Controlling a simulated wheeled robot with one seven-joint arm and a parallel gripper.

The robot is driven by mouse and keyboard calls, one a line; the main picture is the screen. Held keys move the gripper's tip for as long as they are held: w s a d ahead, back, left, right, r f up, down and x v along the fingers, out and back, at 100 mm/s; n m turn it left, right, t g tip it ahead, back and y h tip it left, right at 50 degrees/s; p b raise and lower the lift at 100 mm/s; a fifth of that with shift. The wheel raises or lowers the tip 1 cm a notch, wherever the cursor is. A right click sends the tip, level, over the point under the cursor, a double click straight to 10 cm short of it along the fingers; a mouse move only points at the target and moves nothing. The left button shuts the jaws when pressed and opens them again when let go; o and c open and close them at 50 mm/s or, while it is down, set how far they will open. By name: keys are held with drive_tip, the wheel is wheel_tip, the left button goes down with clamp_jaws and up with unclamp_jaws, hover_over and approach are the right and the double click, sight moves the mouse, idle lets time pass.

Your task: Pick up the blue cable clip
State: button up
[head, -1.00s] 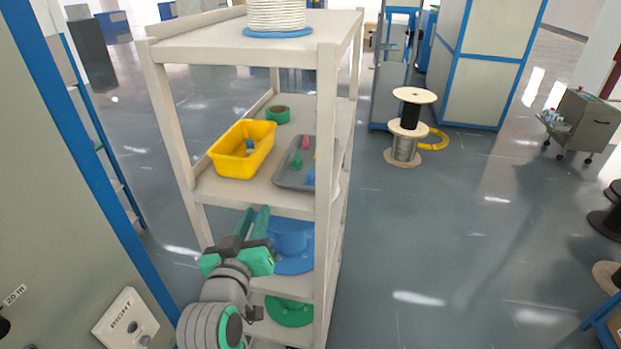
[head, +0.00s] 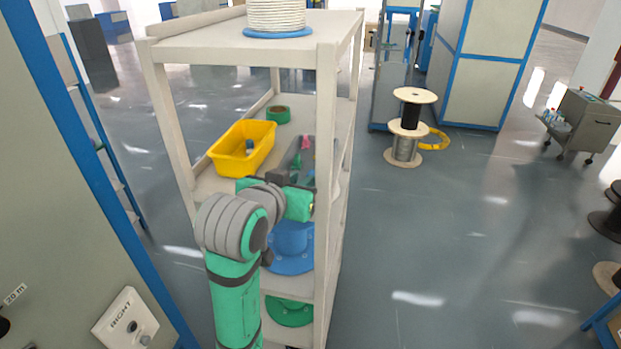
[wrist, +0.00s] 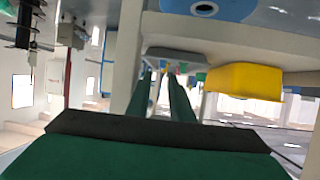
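A grey tray (head: 291,158) sits on the middle shelf with small clips in it. A blue clip (head: 309,176) lies at its near right end, partly hidden behind my gripper, beside a green clip (head: 297,160) and a pink clip (head: 305,142). Another small blue piece (head: 249,145) lies in the yellow bin (head: 228,163). My gripper (wrist: 160,75) is at the shelf's front edge, just short of the tray. In the wrist view its two long green fingers stand apart with nothing seen between them. The head view hides the fingertips.
The shelf's pale front right post (head: 326,150) stands close to the right of my gripper. The top shelf (head: 220,42) is overhead. A blue spool (head: 290,245) sits on the shelf below.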

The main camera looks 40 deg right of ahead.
sight(309, 173)
drive_tip(key=x, duration=0.7)
drive_tip(key=shift+w, duration=0.4)
drive_tip(key=shift+s+d, duration=0.2)
drive_tip(key=shift+s, duration=0.1)
drive_tip(key=shift+w+a, duration=0.2)
drive_tip(key=shift+a, duration=0.2)
clamp_jaws()
